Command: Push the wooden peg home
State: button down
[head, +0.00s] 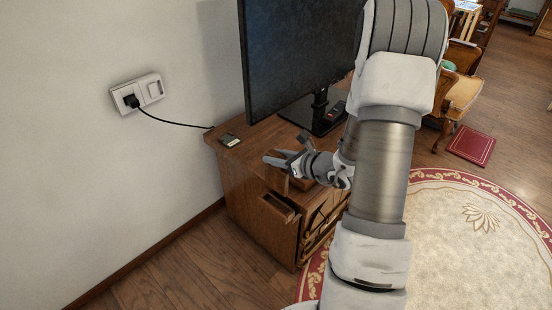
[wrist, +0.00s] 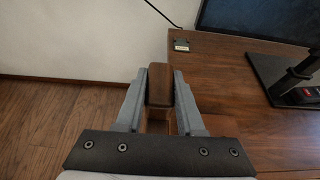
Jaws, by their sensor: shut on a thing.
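The wooden peg (wrist: 159,84) is a dark brown block with a rounded top, seen between my fingers in the wrist view. My gripper (wrist: 160,76) is shut on it, with one grey finger against each side. In the head view my gripper (head: 274,160) is at the left front edge of the wooden cabinet (head: 238,180), above a small open drawer (head: 280,208). The peg's lower end is hidden, so I cannot tell how deep it sits or whether it is in a hole.
A monitor (head: 299,60) stands on the cabinet behind my arm. A small dark device (head: 229,141) lies at the back left corner of the top. A cable runs to the wall socket (head: 137,93). A round rug (head: 470,240) lies to the right.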

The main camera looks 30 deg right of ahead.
aim_at(276, 179)
jog(key=shift+f+b, duration=0.1)
jog(key=shift+b, duration=0.2)
notch_tip(276, 179, down, 6)
jog(key=b, duration=0.5)
jog(key=shift+r, duration=0.2)
jog(key=shift+f+b, duration=1.45)
jog(key=shift+b, duration=0.35)
dwell(1.3)
notch_tip(276, 179, down, 8)
jog(key=shift+b, duration=0.45)
dwell(2.5)
jog(key=shift+c, duration=2.2)
grip_release()
